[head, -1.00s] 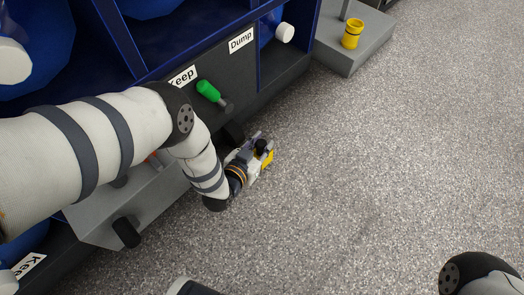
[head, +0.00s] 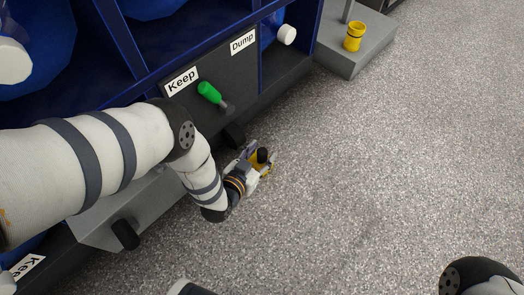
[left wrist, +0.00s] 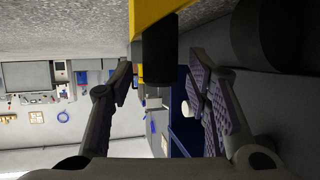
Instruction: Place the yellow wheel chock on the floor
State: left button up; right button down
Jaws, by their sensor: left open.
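The yellow wheel chock (head: 266,168) is at floor level beside the cabinet base, partly hidden by my left gripper (head: 258,160). In the left wrist view the chock (left wrist: 146,14) shows at the top, with a black, grip-like part (left wrist: 159,50) hanging into the gap between the fingers. My left gripper (left wrist: 165,90) has its fingers spread, with clear gaps beside the black part. Whether the chock rests fully on the floor cannot be told. My right gripper is not in view; only part of my right arm shows at lower right.
The dark blue cabinet (head: 130,45) carries Keep and Dump labels and a green-handled lever (head: 209,92). A grey plinth (head: 345,62) holds a yellow cup-like part (head: 354,37). The speckled floor (head: 380,150) to the right is clear.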

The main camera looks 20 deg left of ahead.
pick_arm(q)
jog(key=d+p+v, duration=0.1)
jog(key=p+v, duration=0.4)
jog(key=v, duration=0.5)
jog(key=shift+s+a+r, duration=0.2)
jog(key=shift+s+a, duration=0.15)
jog(key=shift+a, duration=0.15)
